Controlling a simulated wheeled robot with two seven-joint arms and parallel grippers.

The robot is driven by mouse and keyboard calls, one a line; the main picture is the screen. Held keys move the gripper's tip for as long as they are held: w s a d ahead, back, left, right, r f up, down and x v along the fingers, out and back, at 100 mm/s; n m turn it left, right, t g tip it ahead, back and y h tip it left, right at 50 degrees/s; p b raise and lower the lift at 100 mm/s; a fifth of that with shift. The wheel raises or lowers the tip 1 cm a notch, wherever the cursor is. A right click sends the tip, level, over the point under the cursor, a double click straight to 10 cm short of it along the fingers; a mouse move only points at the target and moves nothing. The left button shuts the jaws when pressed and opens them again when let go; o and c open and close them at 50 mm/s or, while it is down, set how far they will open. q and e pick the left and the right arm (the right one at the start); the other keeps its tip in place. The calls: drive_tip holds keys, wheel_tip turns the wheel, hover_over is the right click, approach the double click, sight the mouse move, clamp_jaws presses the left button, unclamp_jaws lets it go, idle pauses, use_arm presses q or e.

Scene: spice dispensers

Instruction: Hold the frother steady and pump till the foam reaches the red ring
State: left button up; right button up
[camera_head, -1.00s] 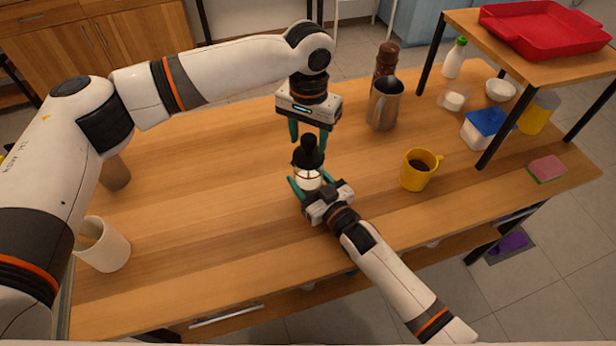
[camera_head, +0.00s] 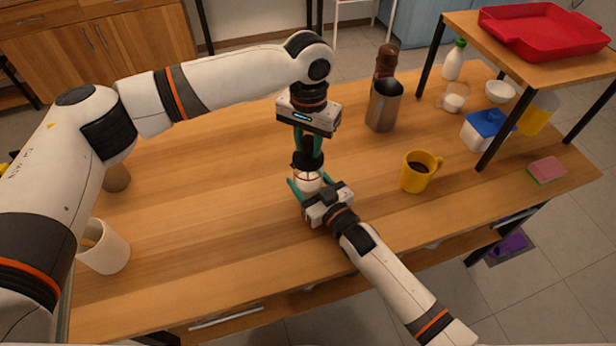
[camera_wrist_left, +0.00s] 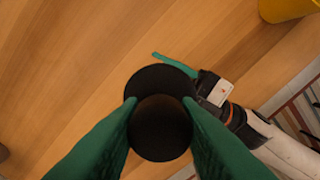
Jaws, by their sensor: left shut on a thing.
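The frother (camera_head: 307,181) stands upright near the middle of the wooden table, a small clear jar with white contents and a black lid. A thin reddish line crosses the jar; the foam's level against it is too small to tell. My left gripper (camera_head: 309,145) comes from above and is shut on the frother's black plunger knob, which shows from above in the left wrist view (camera_wrist_left: 160,128).
A yellow mug (camera_head: 416,178) of dark liquid stands to the right. A steel pitcher (camera_head: 384,106) and a brown grinder (camera_head: 386,62) stand behind. A white cup (camera_head: 106,250) is at the left. A shelf with a red tray (camera_head: 545,35) rises at the right.

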use_arm(q)
drive_tip(key=shift+r, duration=3.15)
drive_tip(key=shift+f, duration=3.1)
drive_tip(key=shift+r, duration=3.2)
drive_tip(key=shift+f, duration=0.15)
drive_tip(key=shift+f, duration=3)
drive_tip(key=shift+r, duration=0.1)
